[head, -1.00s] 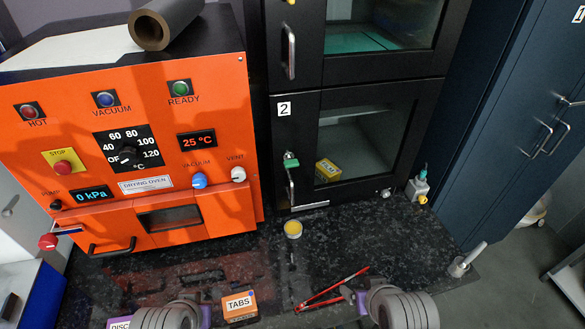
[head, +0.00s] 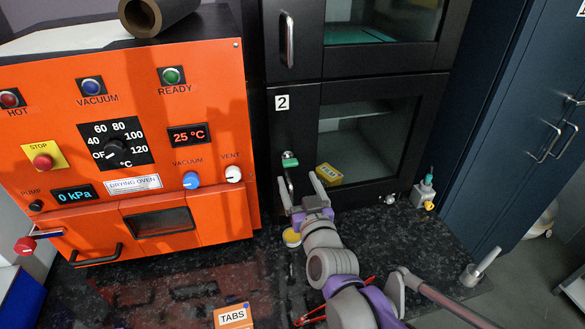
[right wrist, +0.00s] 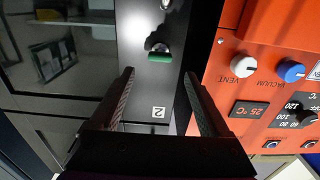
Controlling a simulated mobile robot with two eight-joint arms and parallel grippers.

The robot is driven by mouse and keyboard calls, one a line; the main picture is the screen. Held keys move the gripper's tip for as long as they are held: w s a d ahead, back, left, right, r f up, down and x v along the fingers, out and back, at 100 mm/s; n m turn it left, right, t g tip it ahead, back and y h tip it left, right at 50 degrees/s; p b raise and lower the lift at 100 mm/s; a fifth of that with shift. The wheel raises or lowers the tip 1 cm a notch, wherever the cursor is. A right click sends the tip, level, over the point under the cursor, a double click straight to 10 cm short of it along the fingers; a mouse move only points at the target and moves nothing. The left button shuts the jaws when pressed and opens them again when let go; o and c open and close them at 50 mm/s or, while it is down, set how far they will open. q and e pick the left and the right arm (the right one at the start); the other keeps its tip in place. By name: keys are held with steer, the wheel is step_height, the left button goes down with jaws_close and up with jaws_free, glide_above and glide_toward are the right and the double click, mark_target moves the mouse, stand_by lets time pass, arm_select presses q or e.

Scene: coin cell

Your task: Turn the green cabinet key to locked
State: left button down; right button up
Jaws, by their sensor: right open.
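The green cabinet key (head: 289,160) sits on the black front of the cabinet (head: 297,128) marked 2, just above the door handle, left of the glass. In the right wrist view the green key (right wrist: 160,57) shows as a green bar beyond the fingertips, roughly midway between them. My right gripper (head: 300,184) is open and empty, just below and in front of the key, near the handle; it also shows in the right wrist view (right wrist: 158,80). No contact with the key shows. My left gripper is out of view.
The orange drying oven (head: 215,110) stands close on the left. A yellow box (head: 328,175) shows at the lower glass. A round yellow-topped pot (head: 291,238) is beside my right gripper. A TABS box (head: 234,316) and red tongs (head: 309,318) lie on the dark counter.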

mark_target(291, 165)
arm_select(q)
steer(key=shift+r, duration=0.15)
arm_select(e)
steer(key=w, duration=0.3)
steer(key=w+a, duration=0.1)
steer(key=w, duration=0.2)
steer(key=shift+a, duration=0.1)
steer(key=shift+s, duration=0.1)
steer(key=shift+c, duration=0.3)
jaws_close()
